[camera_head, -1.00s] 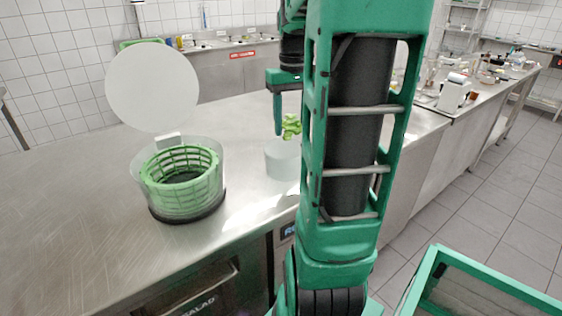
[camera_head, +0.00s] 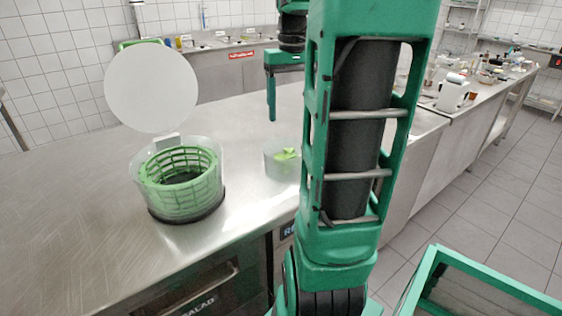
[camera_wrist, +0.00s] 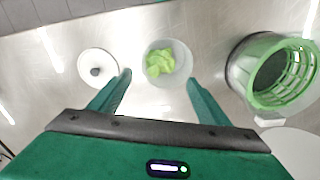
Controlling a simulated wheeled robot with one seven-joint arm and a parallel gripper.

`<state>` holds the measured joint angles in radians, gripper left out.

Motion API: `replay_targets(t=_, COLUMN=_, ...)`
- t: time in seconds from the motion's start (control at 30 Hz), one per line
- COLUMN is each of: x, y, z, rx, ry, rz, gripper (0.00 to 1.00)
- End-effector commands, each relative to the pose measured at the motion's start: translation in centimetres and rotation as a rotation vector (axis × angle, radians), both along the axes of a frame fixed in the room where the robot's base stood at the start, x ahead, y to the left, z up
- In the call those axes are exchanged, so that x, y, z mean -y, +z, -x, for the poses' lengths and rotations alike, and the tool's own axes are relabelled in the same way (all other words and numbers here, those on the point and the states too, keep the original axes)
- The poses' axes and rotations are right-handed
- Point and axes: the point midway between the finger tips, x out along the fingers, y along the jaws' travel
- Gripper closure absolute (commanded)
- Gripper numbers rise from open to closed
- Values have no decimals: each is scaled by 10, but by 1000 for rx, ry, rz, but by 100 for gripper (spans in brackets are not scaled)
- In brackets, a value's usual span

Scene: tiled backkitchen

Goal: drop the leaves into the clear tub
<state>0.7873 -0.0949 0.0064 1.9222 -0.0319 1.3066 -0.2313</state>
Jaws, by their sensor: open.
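The clear tub (camera_head: 277,165) stands on the steel counter, partly hidden behind my arm in the head view. The green leaves (camera_head: 287,153) are in the tub, with some showing at its rim. In the wrist view the leaves (camera_wrist: 159,63) lie inside the round tub (camera_wrist: 183,58). My gripper (camera_head: 271,118) is above the tub in the head view, with one finger visible. In the wrist view my gripper (camera_wrist: 158,78) has its two fingers spread wide apart and nothing between them at the tips.
A salad spinner with a green basket (camera_head: 182,165) and raised round lid (camera_head: 152,90) stands left of the tub. A white round lid with a dark knob (camera_wrist: 97,68) lies on the other side. The steel counter (camera_head: 80,190) is clear at left.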

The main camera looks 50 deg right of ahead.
Motion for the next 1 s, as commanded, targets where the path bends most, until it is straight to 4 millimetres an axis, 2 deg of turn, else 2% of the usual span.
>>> replay_targets(t=0.03, x=0, y=10, z=-1, rx=3, ry=1, rz=3, gripper=30)
replay_targets(t=0.2, x=0, y=39, z=-1, rx=1, ry=1, rz=2, gripper=30)
replay_targets(t=0.4, x=0, y=57, z=-1, rx=1, ry=1, rz=2, gripper=30)
replay_targets(t=1.0, x=-1, y=60, z=-1, rx=0, ry=0, rz=0, gripper=30)
